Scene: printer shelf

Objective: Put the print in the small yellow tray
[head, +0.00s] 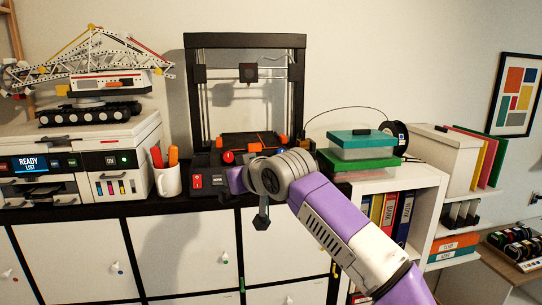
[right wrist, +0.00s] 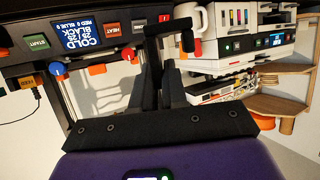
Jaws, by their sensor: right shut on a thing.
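My right gripper (head: 234,181) is in front of the 3D printer (head: 245,143), near its control panel. The right wrist view shows its two dark fingers (right wrist: 167,65) close together. I cannot single out the print. The printer bed shows orange and red parts, partly hidden behind my right wrist. I do not see a small yellow tray. My left gripper is not in view.
A paper printer (head: 80,160) with a toy crane on top stands at left. A white mug (head: 167,180) stands beside the 3D printer. Lidded boxes (head: 362,144) stand on the binder shelf at right. White cabinet doors (head: 180,250) lie below.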

